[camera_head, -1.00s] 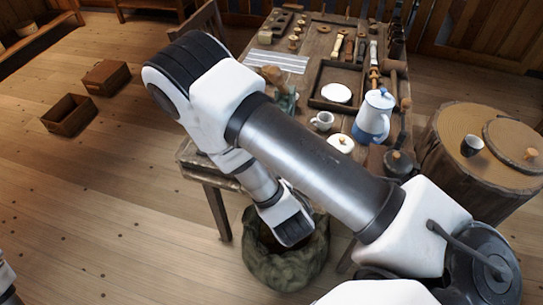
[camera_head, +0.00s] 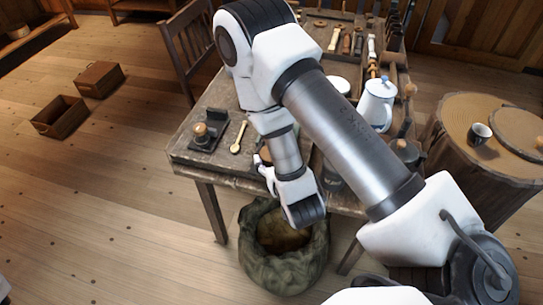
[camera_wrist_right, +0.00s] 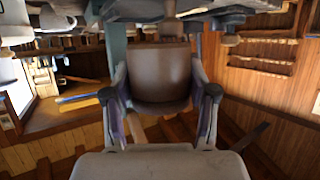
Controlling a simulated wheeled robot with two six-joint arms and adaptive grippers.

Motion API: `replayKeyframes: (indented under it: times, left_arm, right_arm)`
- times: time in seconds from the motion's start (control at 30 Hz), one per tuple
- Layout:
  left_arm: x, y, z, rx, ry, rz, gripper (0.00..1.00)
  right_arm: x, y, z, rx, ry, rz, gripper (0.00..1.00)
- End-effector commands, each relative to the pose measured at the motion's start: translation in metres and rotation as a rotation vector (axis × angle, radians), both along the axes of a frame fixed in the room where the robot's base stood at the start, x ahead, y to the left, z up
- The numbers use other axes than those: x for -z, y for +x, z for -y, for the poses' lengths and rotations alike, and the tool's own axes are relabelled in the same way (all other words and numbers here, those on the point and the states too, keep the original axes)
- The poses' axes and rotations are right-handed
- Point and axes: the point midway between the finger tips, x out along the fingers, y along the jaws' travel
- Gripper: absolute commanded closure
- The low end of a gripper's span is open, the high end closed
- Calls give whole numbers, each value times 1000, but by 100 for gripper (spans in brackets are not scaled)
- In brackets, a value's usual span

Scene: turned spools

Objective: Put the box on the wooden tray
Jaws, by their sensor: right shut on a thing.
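My right gripper (camera_head: 264,160) is above the near edge of the work table, with its wrist in front of it. In the right wrist view, its two fingers (camera_wrist_right: 158,92) are shut on a brown, smooth thing with a rounded lower edge (camera_wrist_right: 158,70), probably the box. In the head view only a small brown patch of it (camera_head: 265,153) shows beside the wrist. The wooden tray (camera_head: 347,69) is farther back on the table, dark and partly hidden by my right forearm, with a white plate (camera_head: 339,83) on it. My left gripper is out of view.
A white-and-blue jug (camera_head: 376,104) stands right of my forearm. A small stand (camera_head: 207,132) and a wooden spoon (camera_head: 239,137) are at the table's left end. A sack (camera_head: 283,258) stands below the near edge. A stump table (camera_head: 470,125) is at right.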

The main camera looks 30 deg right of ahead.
Motion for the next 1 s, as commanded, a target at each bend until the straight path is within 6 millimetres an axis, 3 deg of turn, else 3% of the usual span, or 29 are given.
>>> replayKeyframes:
  times: [0.03, 0.17, 0.27, 0.57, 0.67, 1.0]
  left_arm:
    - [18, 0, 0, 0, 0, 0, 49]
    - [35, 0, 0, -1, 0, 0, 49]
    - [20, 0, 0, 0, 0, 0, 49]
    - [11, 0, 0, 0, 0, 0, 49]
    - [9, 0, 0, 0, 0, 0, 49]
    - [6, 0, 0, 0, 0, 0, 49]
  right_arm:
    - [8, 6, 4, 2, 4, 7, 78]
    - [9, 27, 19, 4, 5, 8, 78]
    - [1, 41, 28, 2, 4, 3, 78]
    - [4, 72, 49, 2, 1, 2, 78]
    - [29, 70, 47, -5, -2, -7, 78]
    - [39, 71, 47, -3, -1, -1, 78]
